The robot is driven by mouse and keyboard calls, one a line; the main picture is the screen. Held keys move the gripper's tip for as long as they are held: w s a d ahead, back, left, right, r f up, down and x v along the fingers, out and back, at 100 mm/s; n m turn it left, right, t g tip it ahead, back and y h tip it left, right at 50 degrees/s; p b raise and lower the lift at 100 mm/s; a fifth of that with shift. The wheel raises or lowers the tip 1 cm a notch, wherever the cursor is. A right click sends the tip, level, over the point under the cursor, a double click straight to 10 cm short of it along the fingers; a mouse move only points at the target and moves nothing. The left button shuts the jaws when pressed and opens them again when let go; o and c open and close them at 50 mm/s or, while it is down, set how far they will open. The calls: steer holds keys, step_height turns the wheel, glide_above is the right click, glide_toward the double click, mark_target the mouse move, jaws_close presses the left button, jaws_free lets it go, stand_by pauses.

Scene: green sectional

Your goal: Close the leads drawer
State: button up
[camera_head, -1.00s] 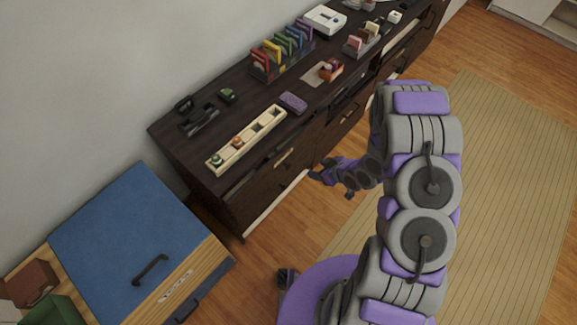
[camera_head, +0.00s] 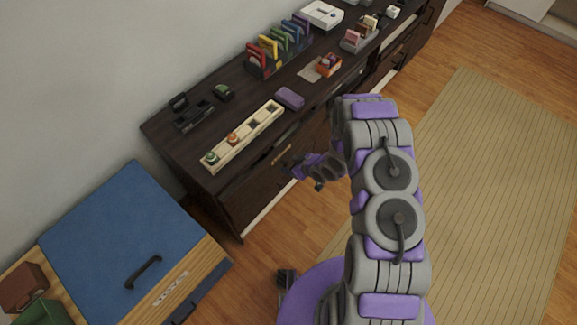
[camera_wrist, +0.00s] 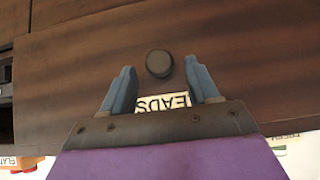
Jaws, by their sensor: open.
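The leads drawer front (camera_wrist: 80,85) is dark brown wood and fills most of the wrist view. Its label (camera_wrist: 163,102) reads LEADS upside down, partly behind my gripper. A round dark knob (camera_wrist: 158,64) stands out from this front. My gripper (camera_wrist: 160,66) is open, with one blue-grey finger on each side of the knob and visible gaps to it. In the head view my gripper (camera_head: 289,168) is at the front of the dark dresser (camera_head: 245,190). How far the drawer stands out is hard to tell, as my arm hides part of the dresser.
On the dresser top are a cream tray with several slots (camera_head: 245,138), a purple block (camera_head: 290,97) and an orange box (camera_head: 328,65). A blue-topped chest (camera_head: 110,230) stands at the left. Open floor with a striped rug (camera_head: 480,180) lies at the right.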

steer(key=shift+x, duration=1.1)
steer(key=shift+c, duration=0.3)
jaws_close()
